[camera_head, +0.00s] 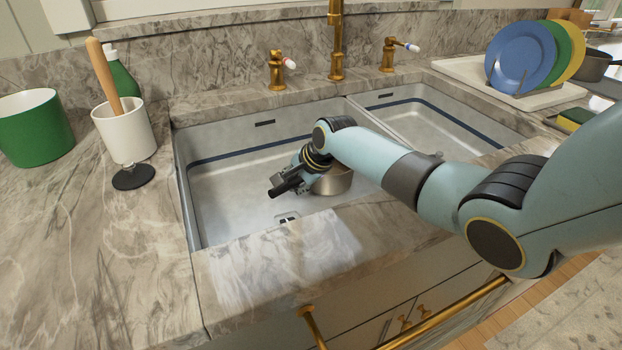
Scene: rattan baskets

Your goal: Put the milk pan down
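A metal milk pan (334,182) is low inside the left sink basin (232,196), partly hidden behind my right forearm and gripper. My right arm reaches in from the right over the sink's front edge. My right gripper (285,187) is down in the left basin, just left of the pan. Dark parts lie at its fingertips, where the pan's handle is hard to tell from the fingers. I cannot make out whether the fingers are closed on the handle, or whether the pan touches the basin floor. My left gripper is out of view.
The right basin (440,127) looks empty. Brass taps (337,40) stand behind the sink. At left are a green pot (35,128), a white crock (125,130) and a black stopper (133,177). Plates (520,58) stand in a rack at back right.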

